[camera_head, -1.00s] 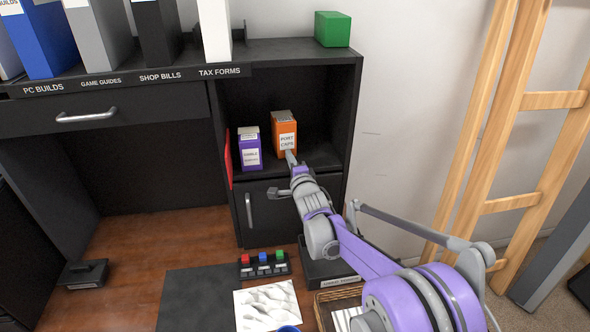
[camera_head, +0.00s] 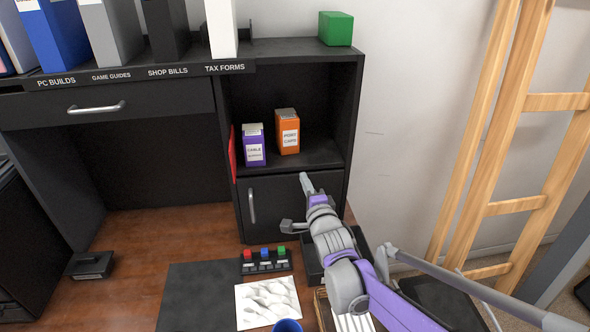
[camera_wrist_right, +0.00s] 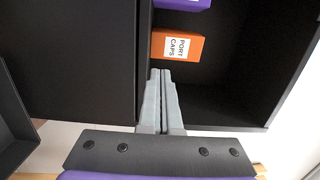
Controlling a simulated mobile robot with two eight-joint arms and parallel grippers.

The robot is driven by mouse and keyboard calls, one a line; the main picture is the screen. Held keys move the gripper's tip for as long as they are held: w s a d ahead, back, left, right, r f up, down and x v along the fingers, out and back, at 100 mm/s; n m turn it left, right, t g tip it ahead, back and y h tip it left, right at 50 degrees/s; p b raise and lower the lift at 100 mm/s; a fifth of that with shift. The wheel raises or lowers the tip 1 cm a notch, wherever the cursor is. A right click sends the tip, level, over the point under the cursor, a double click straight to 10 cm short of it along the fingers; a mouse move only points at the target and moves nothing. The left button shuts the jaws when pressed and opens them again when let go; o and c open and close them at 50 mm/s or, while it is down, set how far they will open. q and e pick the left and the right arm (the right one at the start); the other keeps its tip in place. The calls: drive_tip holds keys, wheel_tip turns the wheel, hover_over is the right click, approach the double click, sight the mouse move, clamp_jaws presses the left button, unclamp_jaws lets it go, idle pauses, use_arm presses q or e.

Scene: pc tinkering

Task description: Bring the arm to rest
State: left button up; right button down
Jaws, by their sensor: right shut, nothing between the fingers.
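My right gripper (camera_head: 306,183) is shut and empty, in front of the black cabinet door below the open shelf. In the right wrist view its two fingers (camera_wrist_right: 160,75) lie together with nothing between them. The orange PORT CAPS box (camera_head: 287,132) stands upright on the shelf, apart from the fingers; it also shows in the right wrist view (camera_wrist_right: 177,47). The purple CABLE box (camera_head: 254,146) stands to its left, and part of it shows in the right wrist view (camera_wrist_right: 183,4). My left gripper is not in view.
The black cabinet (camera_head: 341,135) has a green box (camera_head: 335,28) on top. Red, blue and green pieces sit in a small black rack (camera_head: 265,265) on the wooden desk. A dark mat (camera_head: 200,297) lies beside it. A wooden ladder (camera_head: 520,130) stands at the right.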

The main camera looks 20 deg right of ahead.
drive_tip(key=s+a+f+n+g+y, duration=0.1)
drive_tip(key=s+a+f+n+g, duration=0.2)
drive_tip(key=s, duration=0.7)
drive_tip(key=s+a+f+n+g+y+p, duration=0.1)
drive_tip(key=s+a+f+n+g, duration=0.3)
drive_tip(key=s+f+n, duration=0.3)
drive_tip(key=s+a+f+n+g+p, duration=0.1)
drive_tip(key=s+a+f+n+g, duration=0.2)
drive_tip(key=s+n, duration=0.6)
drive_tip(key=s+f+g, duration=0.2)
drive_tip(key=s, duration=0.3)
drive_tip(key=shift+s+a+f+n+y, duration=0.2)
drive_tip(key=shift+s+n+y, duration=0.2)
